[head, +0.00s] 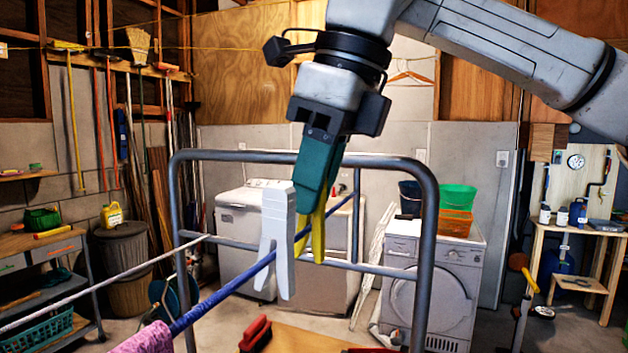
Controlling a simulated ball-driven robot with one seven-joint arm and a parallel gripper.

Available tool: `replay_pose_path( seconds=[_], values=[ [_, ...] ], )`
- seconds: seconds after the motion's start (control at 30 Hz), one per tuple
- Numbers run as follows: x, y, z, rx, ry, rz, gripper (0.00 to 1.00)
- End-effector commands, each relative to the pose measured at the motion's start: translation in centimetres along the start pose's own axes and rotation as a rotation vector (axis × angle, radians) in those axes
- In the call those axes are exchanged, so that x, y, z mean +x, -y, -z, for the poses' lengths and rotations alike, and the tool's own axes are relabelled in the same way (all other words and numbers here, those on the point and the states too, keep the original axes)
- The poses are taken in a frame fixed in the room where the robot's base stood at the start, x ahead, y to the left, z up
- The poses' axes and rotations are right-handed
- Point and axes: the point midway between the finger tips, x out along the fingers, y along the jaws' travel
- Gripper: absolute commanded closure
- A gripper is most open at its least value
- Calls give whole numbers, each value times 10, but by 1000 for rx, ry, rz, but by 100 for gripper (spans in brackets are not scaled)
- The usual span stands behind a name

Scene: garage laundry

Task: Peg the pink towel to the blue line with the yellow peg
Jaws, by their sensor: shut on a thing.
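My gripper (316,198) has teal fingers pointing down, shut on the yellow peg (318,238). The peg's two legs hang below the fingers, close to the blue line (215,297); I cannot tell whether they straddle it. The blue line runs from the lower left up to the grey frame. A white peg (276,228) stands on the blue line just left of the yellow peg, legs down, partly in front of it. The pink towel (146,341) shows at the bottom left, at the near part of the blue line; most of it is below the picture's edge.
A grey tube frame (428,230) arches around my gripper. A second, white line (120,274) runs on the left. A red object (255,333) lies on an orange-brown surface (300,342) below. A washer and dryer (440,285) stand behind.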

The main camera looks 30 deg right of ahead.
Motion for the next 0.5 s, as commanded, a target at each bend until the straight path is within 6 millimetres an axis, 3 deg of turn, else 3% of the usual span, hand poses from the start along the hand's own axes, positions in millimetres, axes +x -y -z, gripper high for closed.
replay_pose_path(
  seconds=[0.5],
  values=[
    [-21, 0, -7, 0, 2, 0, 100]
  ],
)
